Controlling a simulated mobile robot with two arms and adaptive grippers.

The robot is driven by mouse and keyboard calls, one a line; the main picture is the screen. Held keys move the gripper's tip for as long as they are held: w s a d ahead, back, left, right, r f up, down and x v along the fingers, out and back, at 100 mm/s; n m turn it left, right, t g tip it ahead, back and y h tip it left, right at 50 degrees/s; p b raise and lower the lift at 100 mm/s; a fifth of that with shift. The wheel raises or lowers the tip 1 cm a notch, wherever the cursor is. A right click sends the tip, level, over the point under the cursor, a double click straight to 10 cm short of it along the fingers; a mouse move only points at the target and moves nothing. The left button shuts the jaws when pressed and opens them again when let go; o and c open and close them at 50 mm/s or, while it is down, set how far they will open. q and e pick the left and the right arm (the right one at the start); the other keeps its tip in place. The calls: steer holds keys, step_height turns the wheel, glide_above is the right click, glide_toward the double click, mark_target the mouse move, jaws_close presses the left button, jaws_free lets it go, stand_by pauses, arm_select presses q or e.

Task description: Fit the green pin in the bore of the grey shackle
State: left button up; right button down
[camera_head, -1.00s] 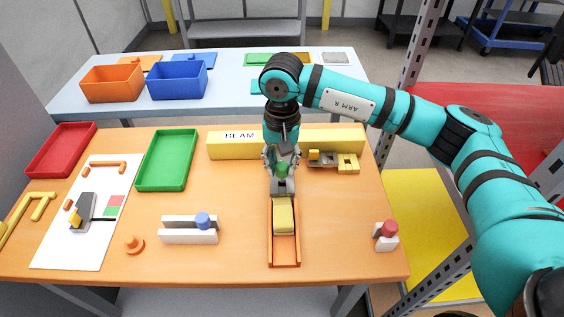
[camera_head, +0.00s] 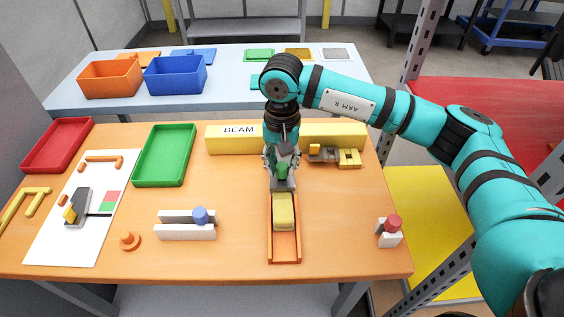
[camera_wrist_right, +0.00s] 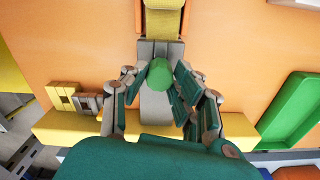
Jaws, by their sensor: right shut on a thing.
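The green pin (camera_head: 282,170) is between the fingers of my right gripper (camera_head: 281,165). Its round green head (camera_wrist_right: 161,74) shows end-on in the right wrist view. My right gripper (camera_wrist_right: 160,85) points down and is shut on the pin. The grey shackle (camera_head: 284,184) is right below the pin, at the far end of an orange channel; its grey body shows in the right wrist view (camera_wrist_right: 155,103). The fingers and pin hide the bore, so I cannot tell whether the pin is in it. My left gripper is not in view.
A yellow block (camera_head: 284,211) sits in the orange channel (camera_head: 285,249). Behind the gripper lies a long yellow beam (camera_head: 232,140), with small yellow and grey parts (camera_head: 347,158) to the right. A white holder with a blue knob (camera_head: 187,232) stands left.

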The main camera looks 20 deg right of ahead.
steer(key=shift+f, duration=0.15)
steer(key=c, duration=0.9)
jaws_free()
steer(key=shift+c, duration=0.2)
